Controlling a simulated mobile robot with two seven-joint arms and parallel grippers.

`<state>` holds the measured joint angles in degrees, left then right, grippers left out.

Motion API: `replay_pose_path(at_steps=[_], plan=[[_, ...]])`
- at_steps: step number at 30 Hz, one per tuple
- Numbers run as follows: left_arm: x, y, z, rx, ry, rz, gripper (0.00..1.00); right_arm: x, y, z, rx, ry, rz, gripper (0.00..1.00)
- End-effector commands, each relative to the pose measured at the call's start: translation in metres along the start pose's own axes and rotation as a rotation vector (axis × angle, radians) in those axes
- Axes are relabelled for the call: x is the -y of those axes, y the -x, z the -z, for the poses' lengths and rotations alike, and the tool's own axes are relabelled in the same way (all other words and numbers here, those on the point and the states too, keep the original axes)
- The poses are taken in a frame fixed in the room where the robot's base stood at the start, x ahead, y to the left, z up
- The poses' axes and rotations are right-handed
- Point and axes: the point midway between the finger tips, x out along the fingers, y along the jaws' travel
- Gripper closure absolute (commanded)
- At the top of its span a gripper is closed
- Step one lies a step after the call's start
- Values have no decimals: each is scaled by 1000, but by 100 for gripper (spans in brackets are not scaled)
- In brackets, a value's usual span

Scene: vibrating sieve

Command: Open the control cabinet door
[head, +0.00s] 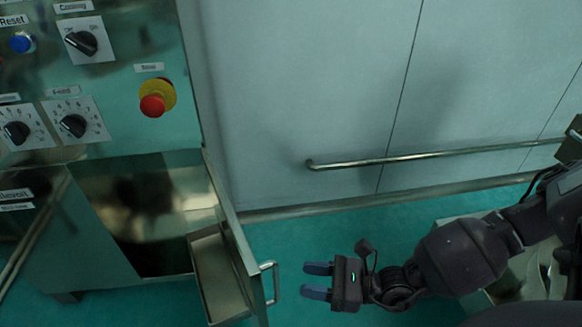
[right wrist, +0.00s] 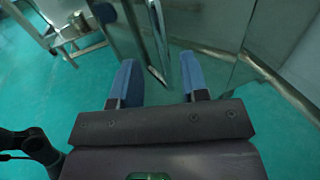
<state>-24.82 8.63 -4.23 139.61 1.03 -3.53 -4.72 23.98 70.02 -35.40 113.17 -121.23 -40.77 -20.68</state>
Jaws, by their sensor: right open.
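The control cabinet (head: 100,215) is a shiny metal box at the left of the head view. Its door (head: 228,225) stands swung out on the right side, and the dark interior shows. A metal bar handle (head: 269,282) is on the door's outer face. My right gripper (head: 317,281) is just right of the handle, apart from it, with its two blue fingers pointing at it. In the right wrist view the fingers (right wrist: 160,75) are spread with nothing held between them. A shiny upright metal part lies beyond the fingertips. My left gripper is not in view.
Above the door opening is a panel with a red emergency stop button (head: 153,105), knobs (head: 73,126) and a blue button (head: 22,43). A wall rail (head: 430,155) runs along the pale wall behind. Green floor (head: 290,245) is clear between the door and wall.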

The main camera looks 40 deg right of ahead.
Motion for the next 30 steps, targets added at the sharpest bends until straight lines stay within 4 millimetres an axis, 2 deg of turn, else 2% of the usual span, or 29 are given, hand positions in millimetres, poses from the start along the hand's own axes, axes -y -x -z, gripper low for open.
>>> replay_pose_path(at_steps=[3, 9, 27, 30], plan=[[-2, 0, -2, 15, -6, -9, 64, 1, 16, -2, 0, 2, 0, 59], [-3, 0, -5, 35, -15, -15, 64, 1, 30, -1, 1, 2, 1, 59], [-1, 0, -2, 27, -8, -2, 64, 1, 30, 0, 1, 0, 0, 59], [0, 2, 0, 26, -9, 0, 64, 2, 29, -6, 8, 6, 0, 59]])
